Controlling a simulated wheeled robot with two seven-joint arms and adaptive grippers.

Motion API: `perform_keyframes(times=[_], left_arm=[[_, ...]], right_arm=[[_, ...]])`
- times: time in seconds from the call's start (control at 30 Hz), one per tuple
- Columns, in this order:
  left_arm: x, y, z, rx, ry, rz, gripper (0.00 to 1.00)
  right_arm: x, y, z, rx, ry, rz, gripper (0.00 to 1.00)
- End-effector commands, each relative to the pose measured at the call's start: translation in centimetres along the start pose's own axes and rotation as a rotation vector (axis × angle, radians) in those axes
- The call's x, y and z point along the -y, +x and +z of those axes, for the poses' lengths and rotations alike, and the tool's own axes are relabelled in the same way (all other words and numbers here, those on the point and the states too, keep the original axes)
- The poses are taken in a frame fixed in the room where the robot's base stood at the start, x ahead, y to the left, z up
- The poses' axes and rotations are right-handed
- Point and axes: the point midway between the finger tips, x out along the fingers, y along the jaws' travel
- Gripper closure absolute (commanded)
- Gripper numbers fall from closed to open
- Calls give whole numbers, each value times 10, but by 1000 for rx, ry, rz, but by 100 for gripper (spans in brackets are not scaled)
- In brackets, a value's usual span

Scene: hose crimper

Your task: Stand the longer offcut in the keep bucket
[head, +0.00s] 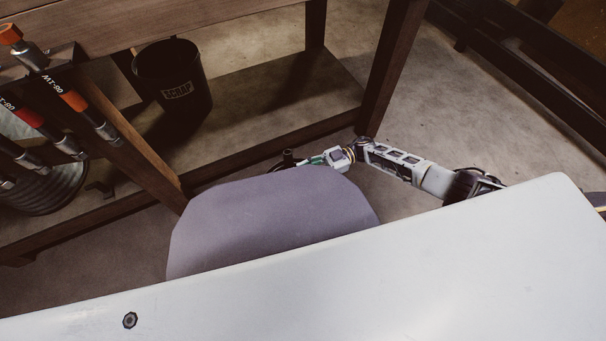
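I see no bucket marked keep and no piece I can identify as the longer offcut. A black bucket marked SCRAP (175,80) stands upright on the bench's lower shelf. My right arm reaches in from the right, and its dark gripper (288,160) is low, near the shelf's front edge. The gripper is small and partly hidden behind a grey-purple panel, so its fingers cannot be made out. My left gripper is not in view.
Several dark hoses (75,103) with orange or red bands and metal ends hang at the left. Behind them is a round, ribbed grey thing (50,195), partly hidden. A wooden bench leg (390,65) stands above my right arm. Concrete floor (460,110) is open at the right.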

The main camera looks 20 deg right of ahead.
Motion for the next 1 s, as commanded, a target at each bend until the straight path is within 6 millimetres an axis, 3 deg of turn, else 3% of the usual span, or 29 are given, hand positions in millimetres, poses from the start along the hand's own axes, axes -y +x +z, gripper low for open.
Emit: perform_keyframes(times=[0.5, 0.73, 1.0], left_arm=[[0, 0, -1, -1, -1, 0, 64], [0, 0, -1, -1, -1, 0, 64], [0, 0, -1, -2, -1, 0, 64]], right_arm=[[-1, -73, 0, 0, -1, 2, 60], [0, -91, 0, 0, 0, 1, 60], [0, -98, 0, -1, -1, 0, 60]])
